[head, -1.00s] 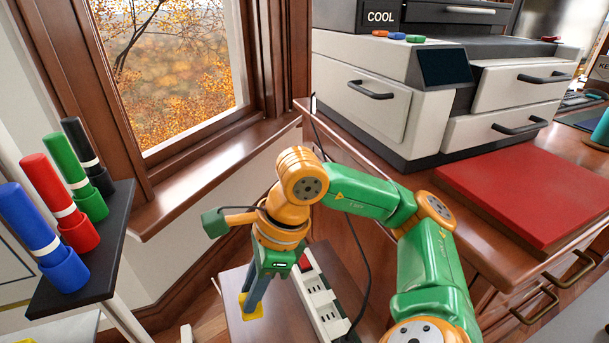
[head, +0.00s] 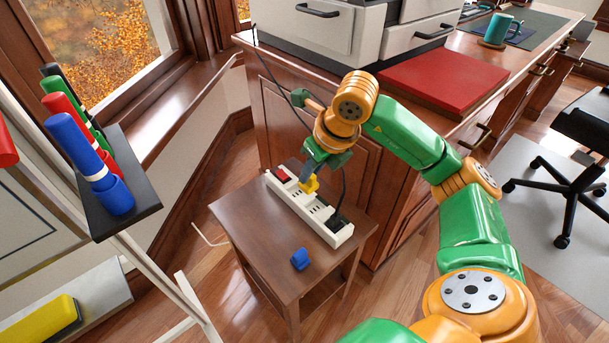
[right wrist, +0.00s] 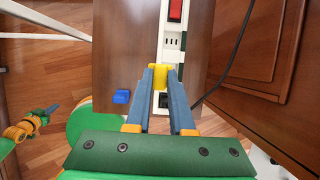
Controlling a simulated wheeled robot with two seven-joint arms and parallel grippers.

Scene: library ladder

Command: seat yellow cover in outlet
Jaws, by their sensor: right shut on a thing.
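My right gripper (head: 309,177) is shut on the small yellow cover (head: 310,186), which also shows between the fingertips in the right wrist view (right wrist: 158,74). The cover is at the middle of the white power strip (head: 292,202), over its left edge in the wrist view. I cannot tell whether it touches the strip. The strip (right wrist: 174,47) has outlets, some bare; the outlet under the cover is hidden. Part of my left arm, seemingly its gripper (right wrist: 40,118), shows small at the left of the wrist view; its jaws are unclear.
The strip lies on a small brown table (head: 255,225). A blue cover (head: 299,259) lies on the table to the strip's near left. A red switch (head: 281,175) is at the strip's far end, a black plug with cord (head: 338,221) at its near end. A wooden cabinet (head: 285,120) stands behind.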

